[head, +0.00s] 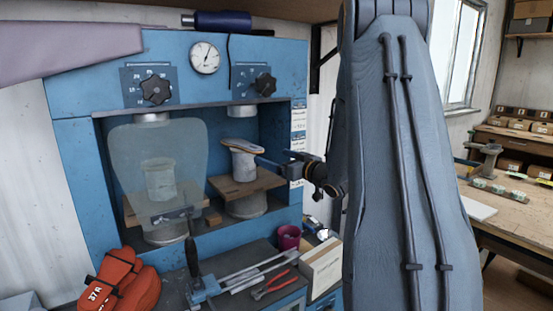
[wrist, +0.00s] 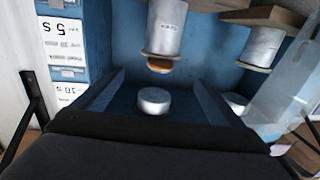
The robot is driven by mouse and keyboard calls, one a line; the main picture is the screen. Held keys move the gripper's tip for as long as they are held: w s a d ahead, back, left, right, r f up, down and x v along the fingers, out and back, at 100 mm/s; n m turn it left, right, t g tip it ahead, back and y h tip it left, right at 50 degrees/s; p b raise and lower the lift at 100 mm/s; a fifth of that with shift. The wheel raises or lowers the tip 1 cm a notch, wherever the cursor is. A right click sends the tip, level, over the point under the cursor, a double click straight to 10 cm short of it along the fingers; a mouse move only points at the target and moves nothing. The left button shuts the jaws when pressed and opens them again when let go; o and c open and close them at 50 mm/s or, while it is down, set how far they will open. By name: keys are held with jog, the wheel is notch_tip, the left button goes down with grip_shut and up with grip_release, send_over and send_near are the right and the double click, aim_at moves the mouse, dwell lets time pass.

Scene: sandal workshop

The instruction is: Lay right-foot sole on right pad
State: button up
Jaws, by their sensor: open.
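The sandal sole (head: 240,144) lies on top of the right pad (head: 243,165), a pale pillar on a wooden board in the press's right bay. It looks roughly flat and lengthwise along the pad. My gripper (head: 262,160) is beside the pad's right side, near the sole's end. The wrist view appears upside down: there the sole's brown end (wrist: 160,67) shows at the pad's (wrist: 166,28) edge, beyond my open, empty fingers (wrist: 158,82). Most of the sole is hidden in that view, so its exact alignment cannot be told.
A clear guard (head: 155,160) hangs before the left bay. The right press head (head: 241,111) is above the sole and also shows in the wrist view (wrist: 153,101). Red gloves (head: 118,282), a purple cup (head: 289,237) and tools lie on the bench below.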

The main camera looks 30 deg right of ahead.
jog(key=shift+s, duration=0.1)
jog(key=s+d+b, duration=0.2)
jog(key=s+b, duration=0.1)
jog(key=s, duration=0.5)
jog(key=a+f+m+g+h, duration=0.3)
jog(key=a+f+g+h, duration=0.35)
jog(key=a+f, duration=0.65)
jog(key=s+a+f+g+y, duration=0.1)
jog(key=s+a+f+g, duration=0.3)
jog(key=s+a, duration=0.4)
jog(key=s+a+f+g+y+b, duration=0.1)
jog(key=s+a+f+g, duration=0.3)
jog(key=s, duration=1)
jog(key=a+g+y, duration=0.1)
jog(key=a+g, duration=0.1)
jog(key=a, duration=0.2)
jog(key=shift+f+n, duration=0.25)
jog(key=shift+n, duration=0.15)
